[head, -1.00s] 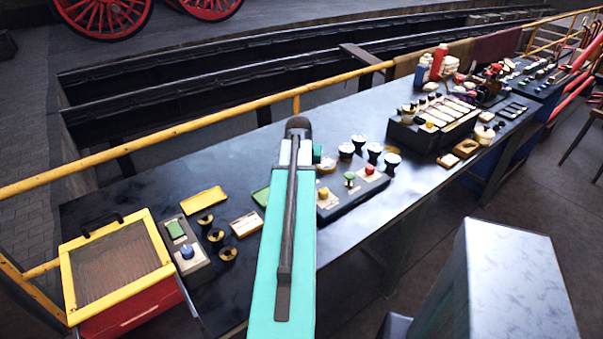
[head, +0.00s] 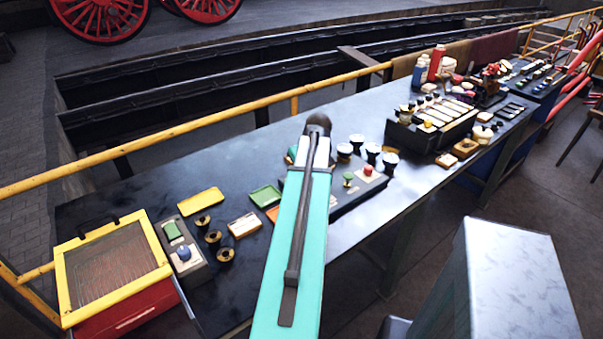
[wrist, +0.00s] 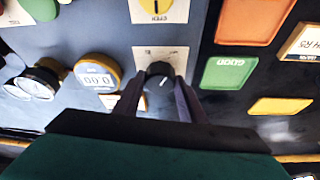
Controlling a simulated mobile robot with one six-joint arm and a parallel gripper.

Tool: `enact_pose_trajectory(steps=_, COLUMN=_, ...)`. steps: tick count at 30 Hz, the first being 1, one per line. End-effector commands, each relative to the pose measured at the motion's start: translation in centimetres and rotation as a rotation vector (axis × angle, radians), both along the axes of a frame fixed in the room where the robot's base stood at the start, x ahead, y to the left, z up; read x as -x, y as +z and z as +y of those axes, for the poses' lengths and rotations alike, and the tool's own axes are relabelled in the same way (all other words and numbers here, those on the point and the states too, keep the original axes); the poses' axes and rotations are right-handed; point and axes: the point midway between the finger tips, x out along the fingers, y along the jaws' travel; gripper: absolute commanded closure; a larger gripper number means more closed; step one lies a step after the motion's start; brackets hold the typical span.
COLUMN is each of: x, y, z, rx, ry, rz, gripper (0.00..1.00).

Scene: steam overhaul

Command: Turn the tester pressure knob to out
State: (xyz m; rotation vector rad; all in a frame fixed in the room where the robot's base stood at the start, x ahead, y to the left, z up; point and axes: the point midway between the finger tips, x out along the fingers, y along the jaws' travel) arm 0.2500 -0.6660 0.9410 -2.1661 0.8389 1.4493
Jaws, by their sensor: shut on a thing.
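The tester pressure knob (wrist: 158,72) is a small black dial with a white pointer mark, on a pale label plate of the tester's dark panel. My gripper (wrist: 160,88) has one dark finger on each side of the knob and is shut on it. The label's small print cannot be read. In the head view, the tester (head: 352,195) is a dark box with a green button and a red button. My arm hides its left part, the knob and my fingertips there.
In the wrist view, a round gauge reading 0.00 (wrist: 98,75) is left of the knob and a yellow dial (wrist: 155,5) is above it. A green GOOD tray (wrist: 229,73) lies to the right. In the head view, black-and-white cups (head: 357,143) stand behind the tester.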

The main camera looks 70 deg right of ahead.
Motion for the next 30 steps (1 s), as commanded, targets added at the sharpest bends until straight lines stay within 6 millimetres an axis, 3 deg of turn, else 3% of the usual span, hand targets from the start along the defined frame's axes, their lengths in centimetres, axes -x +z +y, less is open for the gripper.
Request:
enact_pose_trajectory(steps=15, x=-0.43, y=0.27, z=-0.20, rx=0.007, ry=0.028, rz=-0.010, gripper=0.85)
enact_pose_trajectory(steps=16, x=-0.43, y=0.27, z=-0.20, rx=0.007, ry=0.028, rz=-0.010, gripper=0.61)
enact_pose_trajectory(steps=19, x=-0.37, y=0.24, z=-0.17, rx=0.006, ry=0.027, rz=-0.008, gripper=0.44)
enact_pose_trajectory(steps=30, x=-0.14, y=0.15, z=-0.04, rx=0.002, ry=0.025, rz=-0.004, gripper=0.44)
